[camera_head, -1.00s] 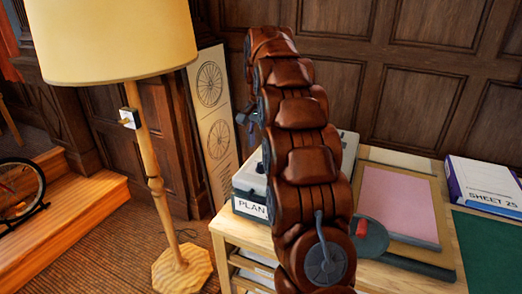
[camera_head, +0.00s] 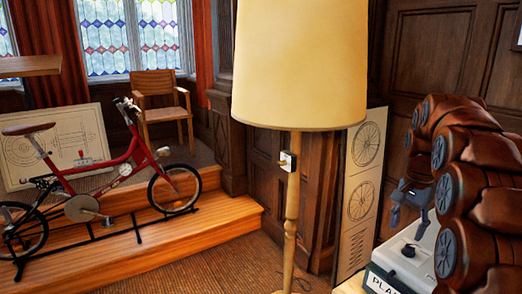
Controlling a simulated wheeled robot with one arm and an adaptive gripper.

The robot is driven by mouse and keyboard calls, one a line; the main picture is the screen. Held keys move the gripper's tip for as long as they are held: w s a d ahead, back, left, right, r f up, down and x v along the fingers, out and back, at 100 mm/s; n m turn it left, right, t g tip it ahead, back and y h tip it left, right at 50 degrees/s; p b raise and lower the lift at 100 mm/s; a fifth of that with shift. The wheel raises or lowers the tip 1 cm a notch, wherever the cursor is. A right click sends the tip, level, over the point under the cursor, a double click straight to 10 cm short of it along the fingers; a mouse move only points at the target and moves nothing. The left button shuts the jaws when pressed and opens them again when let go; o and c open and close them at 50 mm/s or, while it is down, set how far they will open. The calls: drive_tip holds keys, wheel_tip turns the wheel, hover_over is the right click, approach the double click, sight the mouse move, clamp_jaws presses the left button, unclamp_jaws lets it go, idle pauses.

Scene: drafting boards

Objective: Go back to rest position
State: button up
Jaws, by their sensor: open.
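My brown, segmented arm fills the right edge of the head view, raised and bent over. My grey gripper (camera_head: 408,204) hangs at its far side, above the light grey box (camera_head: 408,247) with a dark knob on top. The gripper looks open and I see nothing between its fingers. Part of it is hidden by the arm links.
A floor lamp (camera_head: 300,65) with a cream shade stands close in front, left of the arm. A wheel-drawing panel (camera_head: 360,205) leans behind it. A red bicycle (camera_head: 110,180) stands on a wooden step (camera_head: 190,235) at left, with a chair (camera_head: 160,105) behind. Carpet lies between.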

drive_tip(key=s+a+r+n+p, duration=0.1)
drive_tip(key=s+a+n, duration=0.2)
drive_tip(key=s+a, duration=0.45)
drive_tip(key=s+a+f+n+p, duration=0.1)
drive_tip(key=s+a, duration=0.3)
drive_tip(key=s, duration=0.5)
drive_tip(key=s+a+f+n+g+p, duration=0.1)
drive_tip(key=s+a+f+n, duration=0.2)
drive_tip(key=s, duration=0.6)
drive_tip(key=s+a+f+n+p, duration=0.1)
drive_tip(key=s+a+n, duration=0.3)
drive_tip(key=s, duration=0.5)
drive_tip(key=shift+a+f+g+p, duration=0.3)
drive_tip(key=shift+a+f+p, duration=0.1)
drive_tip(key=shift+a+f, duration=0.25)
drive_tip(key=shift+d, duration=0.1)
drive_tip(key=shift+c, duration=0.2)
